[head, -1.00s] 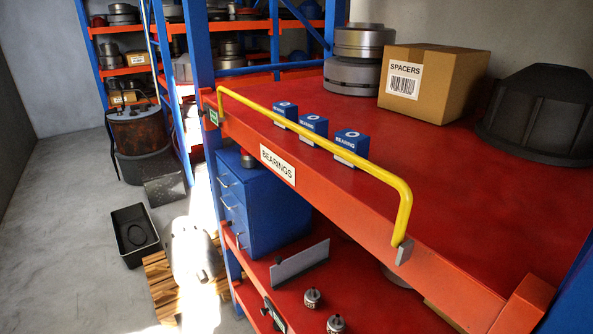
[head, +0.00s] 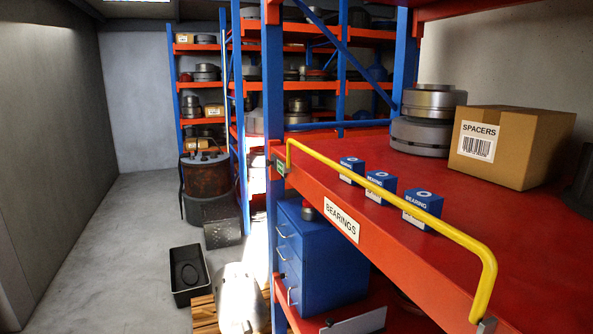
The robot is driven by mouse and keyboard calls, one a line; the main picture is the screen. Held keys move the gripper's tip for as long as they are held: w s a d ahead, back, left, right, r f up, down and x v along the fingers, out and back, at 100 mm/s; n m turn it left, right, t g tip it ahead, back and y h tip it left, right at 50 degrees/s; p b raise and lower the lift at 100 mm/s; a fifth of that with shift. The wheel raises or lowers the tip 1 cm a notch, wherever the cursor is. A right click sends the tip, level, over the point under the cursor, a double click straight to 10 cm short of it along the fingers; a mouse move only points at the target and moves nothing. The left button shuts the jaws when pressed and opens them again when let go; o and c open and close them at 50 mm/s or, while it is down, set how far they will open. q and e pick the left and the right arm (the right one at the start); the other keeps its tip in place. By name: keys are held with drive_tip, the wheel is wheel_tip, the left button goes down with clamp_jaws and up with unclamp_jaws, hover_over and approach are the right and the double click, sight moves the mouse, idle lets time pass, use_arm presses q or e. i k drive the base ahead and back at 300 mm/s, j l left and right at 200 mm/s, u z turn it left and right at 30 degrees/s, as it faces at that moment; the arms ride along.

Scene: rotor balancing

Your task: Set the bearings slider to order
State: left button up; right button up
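The red bearings shelf has a white BEARINGS label (head: 342,217) on its front beam. At the beam's left end, by the blue upright, is a small plate with a green face (head: 281,168). It may be the slider, but it is too small to read its setting. Three blue bearing boxes (head: 380,186) stand in a row on the shelf behind a yellow rail (head: 391,199). Neither of my grippers is in view.
A SPACERS carton (head: 513,147) and stacked metal discs (head: 428,119) stand at the shelf's back. Below are a blue drawer cabinet (head: 325,264) and a pale rounded part (head: 240,300) on a pallet. A black tray (head: 190,274) lies on the floor. Floor at left is clear.

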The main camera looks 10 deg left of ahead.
sight(273, 162)
drive_tip(key=i+j+z, duration=0.1)
drive_tip(key=i+j, duration=0.55)
drive_tip(key=i+j+z, duration=0.15)
drive_tip(key=i+j, duration=0.15)
drive_tip(key=i+j+z, duration=0.1)
drive_tip(key=i+j, duration=0.2)
drive_tip(key=i+j+z, duration=0.1)
drive_tip(key=i+j, duration=0.15)
drive_tip(key=j, duration=0.25)
drive_tip(key=i+j, duration=0.25)
drive_tip(key=j, duration=0.15)
drive_tip(key=i+j+z, duration=0.15)
drive_tip(key=j, duration=0.3)
drive_tip(key=i+l, duration=0.05)
drive_tip(key=i, duration=0.1)
